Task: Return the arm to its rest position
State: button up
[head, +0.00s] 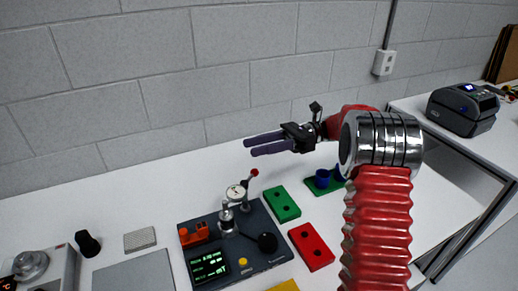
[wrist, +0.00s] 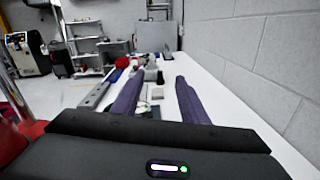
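My gripper (head: 250,147) is raised above the back of the white table in the head view and points left, in front of the block wall. My red, ribbed arm with its shiny metal joint rises at the right of that view. In the wrist view my gripper's (wrist: 158,78) two purple fingers stand apart with nothing held between them. Below and past them lies the length of the white table, with several small things on it. The gripper touches nothing that I can see.
Below are a dark test fixture (head: 239,265) with a lit screen, a dial gauge (head: 236,192), a green block (head: 282,204) and a red block (head: 311,246). A printer (head: 462,108) stands at the right. The grey block wall (head: 150,60) runs close behind.

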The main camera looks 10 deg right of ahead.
jog(key=shift+s+a+r, duration=0.1)
jog(key=shift+s+a, duration=0.15)
jog(key=s+a+n+t+h, duration=0.1)
jog(key=s+a+n+h, duration=0.25)
jog(key=s, duration=0.25)
jog(key=s+a+n+h, duration=0.2)
jog(key=s+h, duration=0.2)
jog(key=s, duration=0.3)
jog(key=s+d+f+n+t+h, duration=0.1)
jog(key=s+d+n+t+h, duration=0.3)
jog(key=s+n+h, duration=0.1)
jog(key=s+d+f+n+t+h, duration=0.1)
jog(key=s+d+n+t+h, duration=0.2)
jog(key=s+n, duration=0.4)
jog(key=s+d+h, duration=0.1)
jog(key=s+h, duration=0.1)
jog(key=s, duration=0.1)
jog(key=shift+d+f+n+t, duration=0.35)
jog(key=shift+d+t, duration=0.05)
